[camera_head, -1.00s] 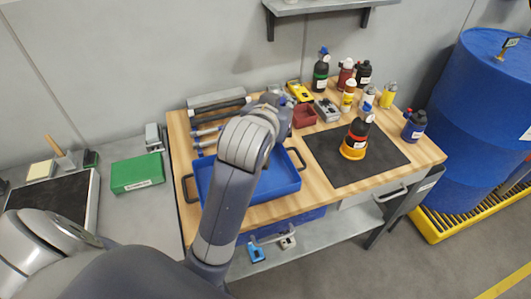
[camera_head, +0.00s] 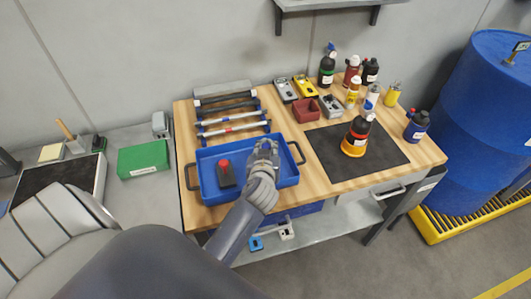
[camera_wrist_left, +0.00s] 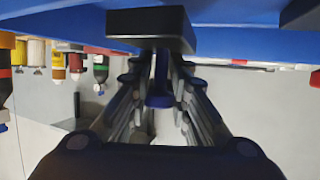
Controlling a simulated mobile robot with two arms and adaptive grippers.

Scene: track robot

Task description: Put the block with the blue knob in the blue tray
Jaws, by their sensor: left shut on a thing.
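The block with the blue knob is a dark rectangular block (camera_wrist_left: 150,32) in the left wrist view. Its blue knob (camera_wrist_left: 160,95) sits between the fingers of my left gripper (camera_wrist_left: 160,75), which is shut on it. In the head view the left gripper (camera_head: 264,150) is over the right half of the blue tray (camera_head: 208,197), and the hand hides most of the block. The tray's blue surface fills the top of the wrist view. I cannot tell whether the block touches the tray floor. My right gripper is not in view.
A dark block with a red knob (camera_head: 225,175) stands in the tray's left half. Behind the tray lie several bars (camera_head: 232,128). A dark red bin (camera_head: 306,110), a yellow device (camera_head: 305,87) and bottles (camera_head: 327,66) stand behind and right. A black mat (camera_head: 340,165) holds an orange-based bottle (camera_head: 356,137).

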